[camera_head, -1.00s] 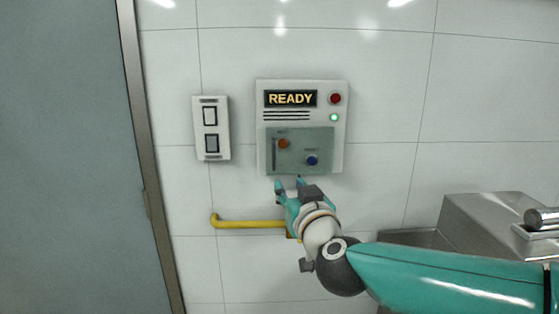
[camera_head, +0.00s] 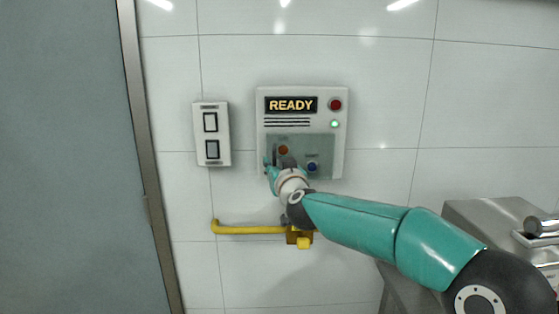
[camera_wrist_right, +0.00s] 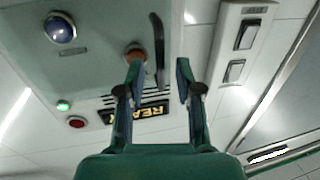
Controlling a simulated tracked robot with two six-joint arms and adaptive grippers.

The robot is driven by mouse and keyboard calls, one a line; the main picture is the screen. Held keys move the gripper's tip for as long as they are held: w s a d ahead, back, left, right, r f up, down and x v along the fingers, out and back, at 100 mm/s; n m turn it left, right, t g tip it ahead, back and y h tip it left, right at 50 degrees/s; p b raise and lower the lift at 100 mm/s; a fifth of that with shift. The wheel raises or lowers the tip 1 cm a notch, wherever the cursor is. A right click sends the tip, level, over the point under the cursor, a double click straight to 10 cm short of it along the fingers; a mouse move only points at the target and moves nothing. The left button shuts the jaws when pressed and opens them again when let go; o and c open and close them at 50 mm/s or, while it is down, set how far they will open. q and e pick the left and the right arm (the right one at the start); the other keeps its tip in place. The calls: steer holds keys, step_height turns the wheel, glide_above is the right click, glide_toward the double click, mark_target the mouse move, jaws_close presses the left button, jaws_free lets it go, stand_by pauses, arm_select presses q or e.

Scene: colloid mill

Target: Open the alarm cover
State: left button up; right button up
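The alarm cover (camera_head: 325,148) is a see-through greenish plate on the lower part of the grey alarm panel (camera_head: 259,125). It lies flat and closed over an orange button (camera_head: 283,150) and a blue button (camera_head: 312,167). Its dark bar handle (camera_head: 274,150) runs upright near its left edge. My right gripper (camera_head: 277,164) is at the cover's lower left. In the right wrist view, which sees the panel upside down, the two fingers (camera_wrist_right: 156,66) are open with the handle (camera_wrist_right: 158,48) between their tips. Finger contact cannot be told. My left gripper is not in view.
The panel shows a lit READY display (camera_head: 291,105), a red light (camera_head: 335,104) and a green light (camera_head: 335,124). A switch plate (camera_head: 211,124) is left of it. A yellow pipe (camera_head: 245,229) runs below. A steel unit (camera_head: 490,215) stands right; a door (camera_head: 70,160) is left.

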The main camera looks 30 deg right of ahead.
steer(key=shift+w+d, duration=0.2)
steer(key=shift+w, duration=0.35)
jaws_close()
